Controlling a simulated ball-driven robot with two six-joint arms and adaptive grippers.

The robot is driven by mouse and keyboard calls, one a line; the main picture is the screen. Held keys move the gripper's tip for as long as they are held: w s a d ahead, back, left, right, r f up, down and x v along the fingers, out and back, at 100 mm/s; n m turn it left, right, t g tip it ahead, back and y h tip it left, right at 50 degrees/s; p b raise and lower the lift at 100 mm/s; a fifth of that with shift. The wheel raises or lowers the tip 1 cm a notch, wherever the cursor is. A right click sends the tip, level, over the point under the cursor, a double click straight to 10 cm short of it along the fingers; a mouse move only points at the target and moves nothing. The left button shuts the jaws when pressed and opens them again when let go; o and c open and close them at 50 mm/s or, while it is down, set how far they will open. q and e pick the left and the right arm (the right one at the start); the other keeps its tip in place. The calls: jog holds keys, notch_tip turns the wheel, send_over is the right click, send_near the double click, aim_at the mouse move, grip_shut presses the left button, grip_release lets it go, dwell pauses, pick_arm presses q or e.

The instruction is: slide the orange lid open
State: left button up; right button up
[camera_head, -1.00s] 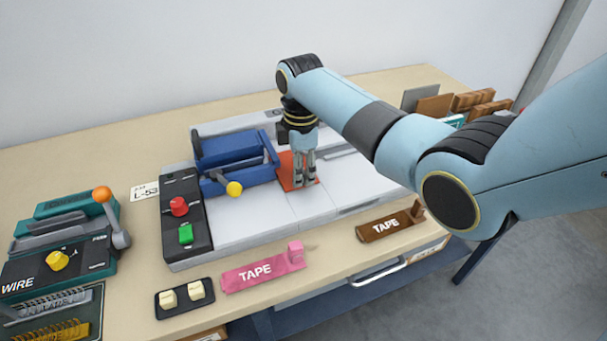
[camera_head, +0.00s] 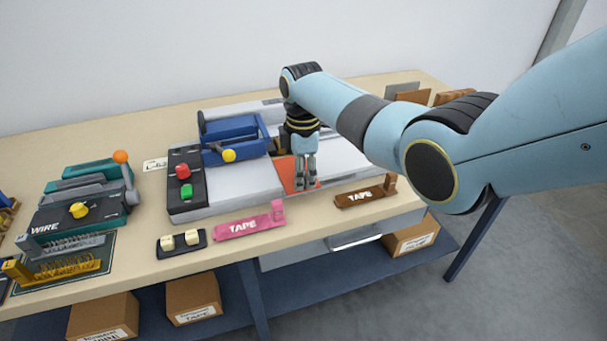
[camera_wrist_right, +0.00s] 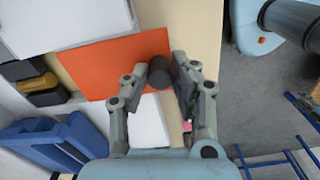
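The orange lid (camera_head: 286,172) is a flat plate at the front of the white machine (camera_head: 237,183), reaching its front edge. In the right wrist view the lid (camera_wrist_right: 95,62) has a dark round knob (camera_wrist_right: 160,72) at one end. My right gripper (camera_head: 306,184) points down over the lid. Its fingers (camera_wrist_right: 160,75) stand on both sides of the knob and appear closed on it. A pale strip (camera_wrist_right: 66,72) shows beside the lid's other end. The hand hides part of the lid in the head view. My left gripper is out of view.
A blue frame with a yellow knob (camera_head: 229,155) stands left of the hand. A panel with red and green buttons (camera_head: 186,190) is further left. Pink (camera_head: 247,227) and brown (camera_head: 362,197) tape holders lie along the front of the table. The floor is beyond the table edge.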

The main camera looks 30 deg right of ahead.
jog(key=o, duration=0.4)
jog(key=shift+r, duration=0.3)
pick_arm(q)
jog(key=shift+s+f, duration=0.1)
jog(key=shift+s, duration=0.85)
pick_arm(e)
notch_tip(320, 180, up, 11)
jog(key=shift+r, duration=0.2)
